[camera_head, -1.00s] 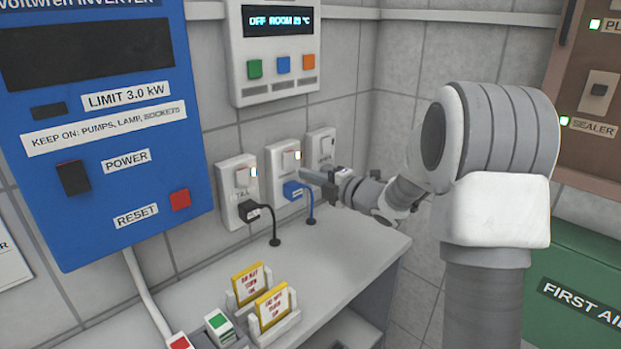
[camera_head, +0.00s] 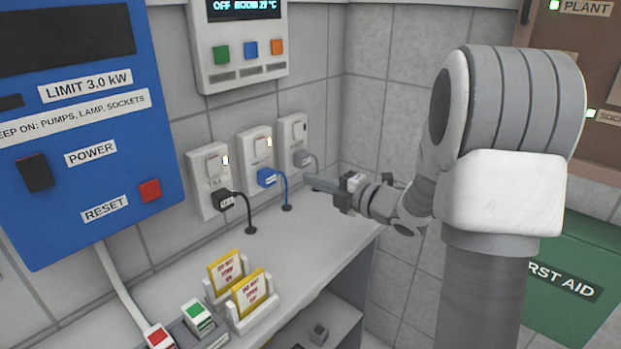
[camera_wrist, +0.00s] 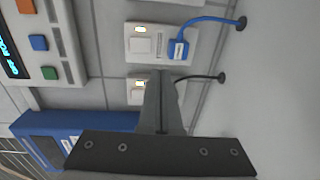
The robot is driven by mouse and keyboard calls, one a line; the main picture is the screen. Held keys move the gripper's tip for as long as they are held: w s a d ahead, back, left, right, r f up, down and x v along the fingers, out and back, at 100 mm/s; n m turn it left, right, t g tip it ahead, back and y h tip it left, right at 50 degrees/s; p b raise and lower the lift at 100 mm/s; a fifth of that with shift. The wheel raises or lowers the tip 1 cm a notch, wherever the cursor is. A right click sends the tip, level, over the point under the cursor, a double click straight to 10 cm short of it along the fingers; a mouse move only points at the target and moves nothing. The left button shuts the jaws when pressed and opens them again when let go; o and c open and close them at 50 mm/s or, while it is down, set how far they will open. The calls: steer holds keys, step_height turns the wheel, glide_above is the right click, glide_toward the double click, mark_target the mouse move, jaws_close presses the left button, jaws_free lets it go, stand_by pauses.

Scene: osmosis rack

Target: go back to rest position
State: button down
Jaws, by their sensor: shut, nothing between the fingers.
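My gripper (camera_head: 312,182) is in front of the wall at the right end of the socket row, above the counter's back right part. Its fingers are together and empty, pointing left in the head view. In the wrist view the closed fingers (camera_wrist: 160,105) point up the picture, over the sockets. The blue-plug socket (camera_head: 254,160) is just left of the fingertips, apart from them; it also shows in the wrist view (camera_wrist: 140,45). The right socket (camera_head: 293,138) with a grey plug is behind and above the fingertips.
The black-plug socket (camera_head: 210,185) is at left. A blue inverter panel (camera_head: 75,200) and a display unit (camera_head: 241,80) hang on the wall. Two yellow-edged cards (camera_head: 249,292) stand on the counter (camera_head: 310,235). A green first aid box (camera_head: 590,240) is at right.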

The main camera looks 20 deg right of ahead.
steer(key=s+d+r+m+g+h, duration=0.1)
steer(key=s+d+r+m+h, duration=0.1)
steer(key=s+r+m+h, duration=0.35)
steer(key=s+d+r+m+h, duration=0.25)
steer(key=m+h, duration=0.35)
steer(key=m, duration=0.4)
steer(key=s+a+f+m+g+y, duration=0.1)
steer(key=s+a+f+m+g, duration=0.15)
steer(key=s, duration=0.55)
steer(key=s+a+f+m+g, duration=0.2)
steer(key=s+a+m, duration=0.15)
steer(key=s, duration=0.35)
steer(key=s+a+f+m+g+y, duration=0.1)
steer(key=s+a+f+m+g, duration=0.15)
steer(key=s, duration=0.55)
step_height(320, 180, up, 13)
steer(key=p, duration=1.2)
steer(key=shift+m, duration=0.4)
